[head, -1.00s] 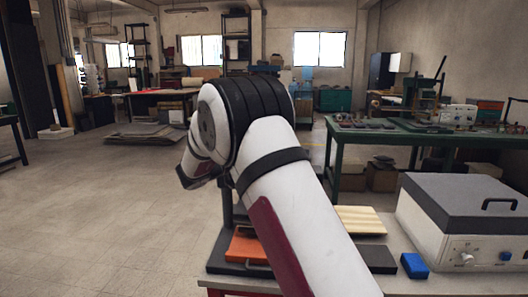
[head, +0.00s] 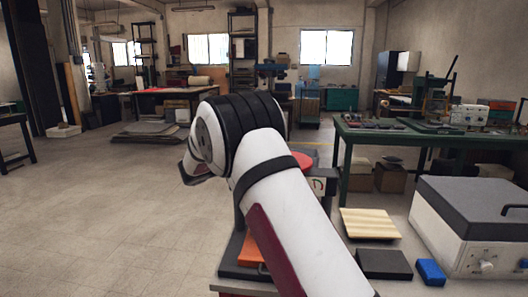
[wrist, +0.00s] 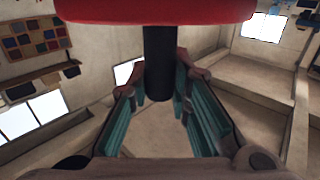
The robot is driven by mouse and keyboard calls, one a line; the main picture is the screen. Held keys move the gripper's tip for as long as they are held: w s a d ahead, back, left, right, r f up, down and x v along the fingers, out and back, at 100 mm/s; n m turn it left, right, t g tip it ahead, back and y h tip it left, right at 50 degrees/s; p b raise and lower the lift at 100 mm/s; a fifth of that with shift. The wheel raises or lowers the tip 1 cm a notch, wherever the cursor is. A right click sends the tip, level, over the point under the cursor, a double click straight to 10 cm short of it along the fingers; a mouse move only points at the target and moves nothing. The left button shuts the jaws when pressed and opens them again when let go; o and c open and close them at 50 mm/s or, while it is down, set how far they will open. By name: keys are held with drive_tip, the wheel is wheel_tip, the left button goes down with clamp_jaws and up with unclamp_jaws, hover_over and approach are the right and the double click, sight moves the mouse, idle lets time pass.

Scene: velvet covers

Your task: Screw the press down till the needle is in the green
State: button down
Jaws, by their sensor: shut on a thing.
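The press stands on the bench, mostly hidden behind my arm in the head view. Its red wheel (head: 302,162) shows just right of my arm, with a dark part and a small pale mark below it. A black base with an orange block (head: 250,250) shows lower down. In the wrist view the red wheel (wrist: 160,10) spans the top, with a black cylindrical grip (wrist: 159,65) extending from it. My gripper (wrist: 163,98) has its teal-padded fingers on either side of this grip and is shut on it. I cannot make out a gauge needle or green zone.
Right of the press lie a ribbed wooden block (head: 370,223), a dark block (head: 384,264), a blue block (head: 431,272) and a white box with a grey lid (head: 470,225). A green table (head: 350,150) stands behind. The floor at left is clear.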

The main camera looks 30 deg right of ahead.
drive_tip(key=shift+w+r, duration=0.1)
drive_tip(key=shift+r, duration=0.05)
drive_tip(key=c, duration=1.5)
unclamp_jaws()
drive_tip(key=shift+o, duration=0.2)
drive_tip(key=shift+a, duration=0.15)
drive_tip(key=v, duration=1.1)
drive_tip(key=shift+a, duration=0.35)
